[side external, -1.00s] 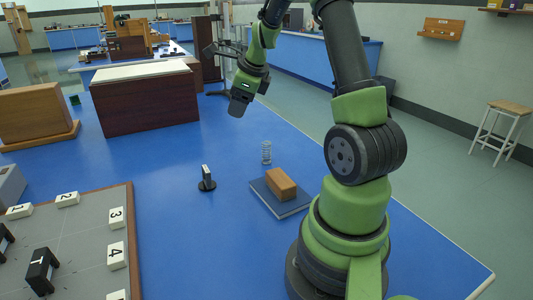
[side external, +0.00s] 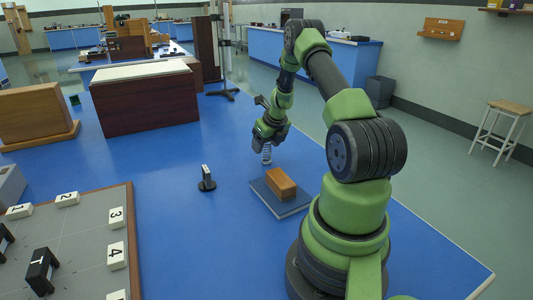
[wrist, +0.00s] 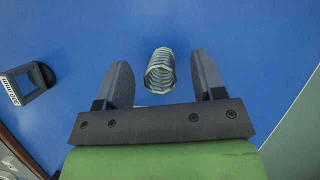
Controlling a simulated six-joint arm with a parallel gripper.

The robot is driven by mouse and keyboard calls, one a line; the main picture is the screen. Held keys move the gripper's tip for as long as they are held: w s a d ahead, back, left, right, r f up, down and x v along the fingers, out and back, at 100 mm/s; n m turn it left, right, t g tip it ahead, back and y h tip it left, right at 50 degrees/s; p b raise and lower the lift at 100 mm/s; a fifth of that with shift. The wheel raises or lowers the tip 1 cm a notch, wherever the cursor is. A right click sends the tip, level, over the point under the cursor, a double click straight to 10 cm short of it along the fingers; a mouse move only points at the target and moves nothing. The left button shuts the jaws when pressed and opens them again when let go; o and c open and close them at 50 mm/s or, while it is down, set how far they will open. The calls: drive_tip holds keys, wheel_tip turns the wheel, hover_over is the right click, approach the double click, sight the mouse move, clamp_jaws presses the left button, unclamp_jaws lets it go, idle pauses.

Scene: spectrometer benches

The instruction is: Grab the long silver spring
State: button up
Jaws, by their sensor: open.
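The long silver spring (side external: 267,155) stands upright on the blue bench, just behind a dark flat slab. My gripper (side external: 267,140) is right above it in the side view, hiding the spring's upper part. In the wrist view the spring (wrist: 160,71) shows between the two fingers of my open gripper (wrist: 162,75), with blue gaps on both sides. I see no finger touching it.
A brown block (side external: 281,183) lies on the dark slab (side external: 297,208) close in front of the spring. A small black stand (side external: 207,180) is to the left, and it also shows in the wrist view (wrist: 30,84). A grey numbered board (side external: 82,240) lies front left. The bench between is clear.

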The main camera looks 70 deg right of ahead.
drive_tip(key=shift+x, duration=1.1)
drive_tip(key=c, duration=1)
